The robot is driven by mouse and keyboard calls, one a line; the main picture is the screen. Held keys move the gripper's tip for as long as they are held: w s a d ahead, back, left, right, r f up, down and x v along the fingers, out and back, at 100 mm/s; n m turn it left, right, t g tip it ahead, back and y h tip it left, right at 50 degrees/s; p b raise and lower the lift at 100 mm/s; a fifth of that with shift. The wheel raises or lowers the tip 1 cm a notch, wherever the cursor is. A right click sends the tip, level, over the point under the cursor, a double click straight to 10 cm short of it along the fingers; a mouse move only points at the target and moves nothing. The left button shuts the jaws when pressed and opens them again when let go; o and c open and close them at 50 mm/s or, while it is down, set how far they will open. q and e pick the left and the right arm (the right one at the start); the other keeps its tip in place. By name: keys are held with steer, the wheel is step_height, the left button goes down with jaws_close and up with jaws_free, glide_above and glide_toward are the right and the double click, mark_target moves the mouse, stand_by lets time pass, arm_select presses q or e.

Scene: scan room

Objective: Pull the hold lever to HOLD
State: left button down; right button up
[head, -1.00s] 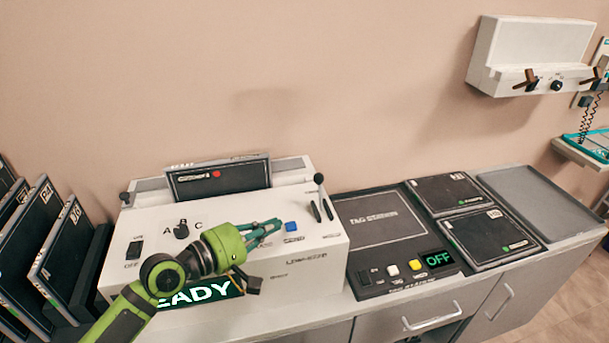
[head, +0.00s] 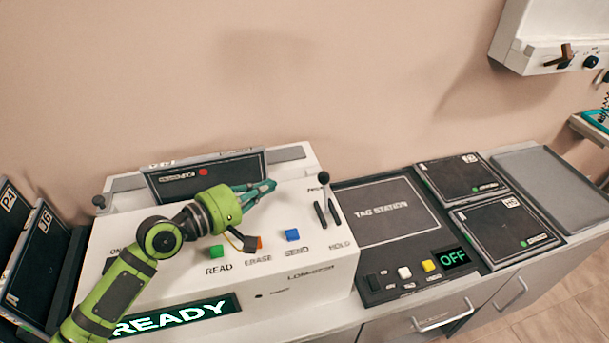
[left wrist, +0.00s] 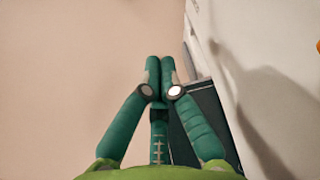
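The hold lever (head: 323,177) has a round black knob and stands at the right end of the white reader (head: 180,252), above two dark slots and the HOLD label. The knob is at the upper end, by a small label too small to read surely. My left gripper (head: 272,185) is above the reader's top, left of the lever and apart from it. Its teal fingers are together and empty; they also show closed in the left wrist view (left wrist: 159,62). The lever cannot be made out there. My right gripper is not in view.
Green, orange and blue buttons (head: 292,235) lie below my gripper. A dark cassette (head: 205,177) stands in the reader's back. The display (head: 180,315) says READY. The tag station (head: 385,212) stands at the right, its display showing OFF. Dark cassettes (head: 38,262) stand at the left.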

mark_target(325, 193)
arm_select(q)
steer(key=p+x, duration=0.1)
steer(key=x, duration=0.9)
steer(key=shift+w+p, duration=0.1)
steer(key=shift+p, duration=0.2)
steer(key=s+p, duration=0.1)
steer(key=s+d+r+p, duration=0.1)
steer(key=p, duration=0.1)
steer(key=shift+s+d+r, duration=0.1)
steer(key=shift+s+d, duration=0.05)
steer(key=shift+s, duration=0.05)
steer(key=shift+s+r, duration=0.1)
steer(key=shift+s, duration=0.25)
steer(key=shift+s+d+p, duration=0.15)
steer(key=shift+p, duration=0.15)
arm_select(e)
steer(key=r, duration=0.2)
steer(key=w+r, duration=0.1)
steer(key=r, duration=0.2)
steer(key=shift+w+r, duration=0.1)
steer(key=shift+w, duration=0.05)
